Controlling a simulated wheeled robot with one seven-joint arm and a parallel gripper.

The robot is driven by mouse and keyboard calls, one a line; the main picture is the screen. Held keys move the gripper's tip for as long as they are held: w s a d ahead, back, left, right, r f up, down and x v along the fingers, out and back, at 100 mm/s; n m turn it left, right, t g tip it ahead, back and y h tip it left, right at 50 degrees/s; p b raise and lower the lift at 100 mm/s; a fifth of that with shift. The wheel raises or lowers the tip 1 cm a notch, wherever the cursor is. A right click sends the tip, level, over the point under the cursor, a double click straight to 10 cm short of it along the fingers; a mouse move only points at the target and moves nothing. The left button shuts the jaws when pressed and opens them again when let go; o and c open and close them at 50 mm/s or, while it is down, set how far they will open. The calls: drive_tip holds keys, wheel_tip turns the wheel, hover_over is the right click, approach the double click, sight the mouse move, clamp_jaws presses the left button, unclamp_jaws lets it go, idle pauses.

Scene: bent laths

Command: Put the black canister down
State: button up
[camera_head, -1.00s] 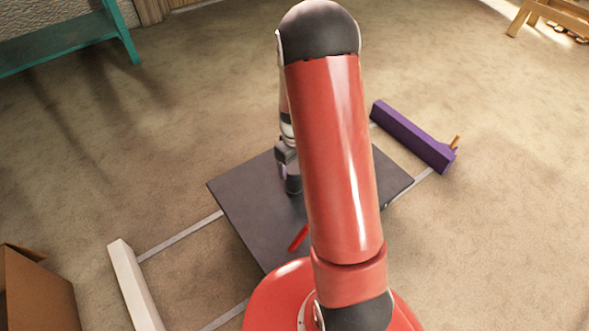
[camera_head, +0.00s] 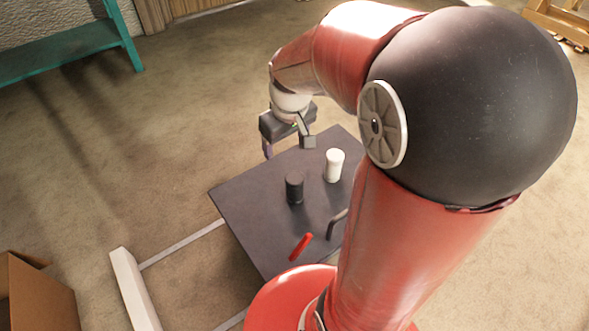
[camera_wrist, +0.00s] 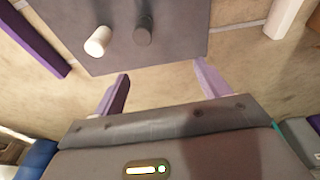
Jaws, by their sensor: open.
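The black canister (camera_head: 294,188) stands upright on the dark grey board (camera_head: 252,222), left of a white canister (camera_head: 334,165). In the wrist view the black canister (camera_wrist: 143,34) stands beyond the fingers, beside the white canister (camera_wrist: 98,41). My gripper (camera_head: 268,151) is above the board's far edge, apart from the black canister. In the wrist view its two purple fingers (camera_wrist: 163,88) are spread wide with nothing between them.
A red piece (camera_head: 300,246) and a dark bent piece (camera_head: 337,223) lie on the board's near part. A teal bench (camera_head: 70,55) stands at the far left. The carpet between is clear.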

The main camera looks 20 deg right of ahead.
drive_tip(key=s+a+r+m+t, duration=0.1)
drive_tip(key=s+a+r, duration=0.1)
drive_tip(key=s+r, duration=0.2)
drive_tip(key=s+a+r+m+t, duration=0.1)
drive_tip(key=s+r, duration=0.3)
drive_tip(key=s, duration=0.7)
drive_tip(key=shift+a+t, duration=0.6)
drive_tip(key=shift+a, duration=0.3)
drive_tip(key=shift+r, duration=0.1)
